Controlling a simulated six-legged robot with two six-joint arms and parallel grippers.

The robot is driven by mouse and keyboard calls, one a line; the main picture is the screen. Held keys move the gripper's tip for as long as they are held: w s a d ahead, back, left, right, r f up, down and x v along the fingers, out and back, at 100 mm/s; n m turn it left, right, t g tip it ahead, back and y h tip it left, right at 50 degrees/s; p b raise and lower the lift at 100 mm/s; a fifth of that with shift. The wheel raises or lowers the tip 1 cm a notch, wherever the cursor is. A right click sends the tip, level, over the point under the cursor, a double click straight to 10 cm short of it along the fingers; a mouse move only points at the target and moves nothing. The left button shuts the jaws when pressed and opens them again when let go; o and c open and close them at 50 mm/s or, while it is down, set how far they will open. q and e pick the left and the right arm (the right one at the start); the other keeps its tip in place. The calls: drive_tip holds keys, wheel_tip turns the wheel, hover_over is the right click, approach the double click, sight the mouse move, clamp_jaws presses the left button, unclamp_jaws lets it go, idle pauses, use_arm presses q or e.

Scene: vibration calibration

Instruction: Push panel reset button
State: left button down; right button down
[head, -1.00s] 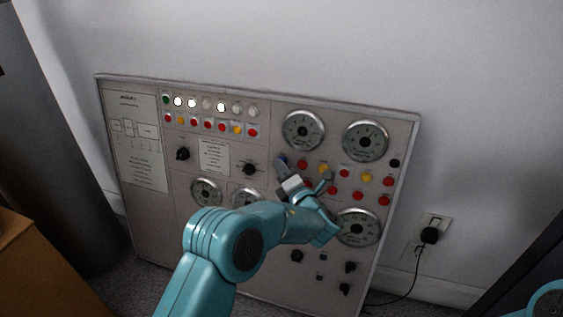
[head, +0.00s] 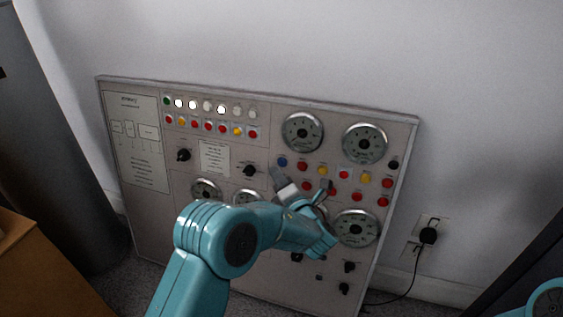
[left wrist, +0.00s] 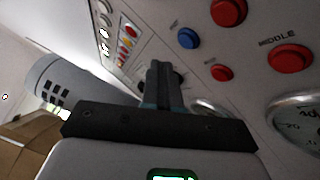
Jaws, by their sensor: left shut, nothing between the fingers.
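The grey panel (head: 150,215) leans against the wall, with rows of coloured buttons, knobs and round gauges. No label that I can read says reset. A blue button (head: 282,162) shows just above my left gripper (head: 277,172), whose fingers are shut and empty. In the left wrist view the shut fingers (left wrist: 158,68) stand close to the panel. The blue button (left wrist: 188,38) is up and right of them, apart from them in the picture. A red button (left wrist: 221,72) is to their right, and a larger red button (left wrist: 290,58) carries the label "MIDDLE". My right gripper is out of view.
A wall socket with a black plug (head: 428,236) and cable is right of the panel. A dark grey column (head: 62,150) and a brown box (head: 35,265) stand at the left. My left arm hides the panel's lower middle.

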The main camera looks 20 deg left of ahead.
use_arm(q)
drive_tip(key=s, duration=0.3)
drive_tip(key=shift+s+r+p, duration=0.1)
drive_tip(key=shift+r+p, duration=0.2)
drive_tip(key=shift+p, duration=0.05)
idle(0.3)
